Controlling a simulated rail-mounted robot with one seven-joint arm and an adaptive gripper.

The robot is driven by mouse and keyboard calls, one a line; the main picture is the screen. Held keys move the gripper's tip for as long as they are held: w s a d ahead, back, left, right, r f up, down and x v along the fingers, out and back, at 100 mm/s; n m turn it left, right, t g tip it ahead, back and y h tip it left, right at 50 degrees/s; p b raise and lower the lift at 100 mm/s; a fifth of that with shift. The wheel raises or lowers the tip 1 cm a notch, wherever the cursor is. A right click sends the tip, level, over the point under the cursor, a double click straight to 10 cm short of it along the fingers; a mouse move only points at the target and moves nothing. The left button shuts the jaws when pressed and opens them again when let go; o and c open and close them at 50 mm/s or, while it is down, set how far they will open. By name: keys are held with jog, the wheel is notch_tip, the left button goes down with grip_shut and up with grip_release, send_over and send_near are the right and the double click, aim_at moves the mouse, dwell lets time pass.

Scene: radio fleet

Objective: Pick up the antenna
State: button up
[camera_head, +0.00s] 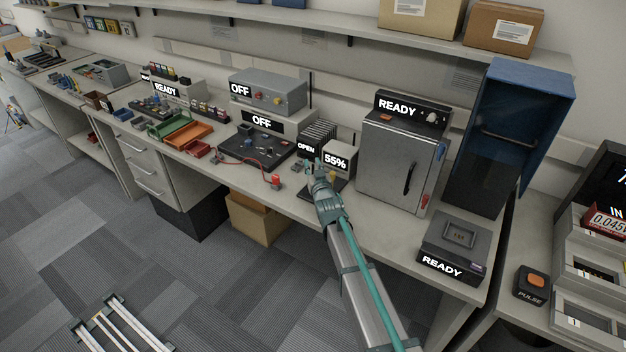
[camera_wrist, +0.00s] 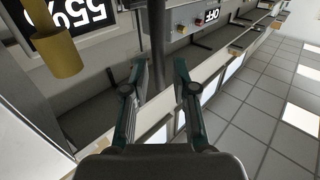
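My gripper (camera_head: 318,165) is over the bench in front of the box reading 55% (camera_head: 337,160). In the wrist view my gripper (camera_wrist: 158,68) is open, with its two fingers apart. A dark upright rod (camera_wrist: 158,35), which looks like the antenna, lines up with the gap between the fingertips and runs out of the top of the picture. I cannot tell whether it is between the fingers or beyond them. I cannot pick this rod out in the head view. A brass-coloured cylinder (camera_wrist: 60,52) hangs at the left in the wrist view.
A grey cabinet marked READY (camera_head: 400,160) stands right of my gripper, with a blue open locker (camera_head: 512,140) beyond it. A dark ribbed unit marked OPEN (camera_head: 318,138) is close behind. A black work mat (camera_head: 250,150) with small parts lies left. A thin dark post (camera_head: 310,82) stands further back.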

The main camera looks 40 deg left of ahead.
grip_shut()
jog(key=shift+r, duration=0.15)
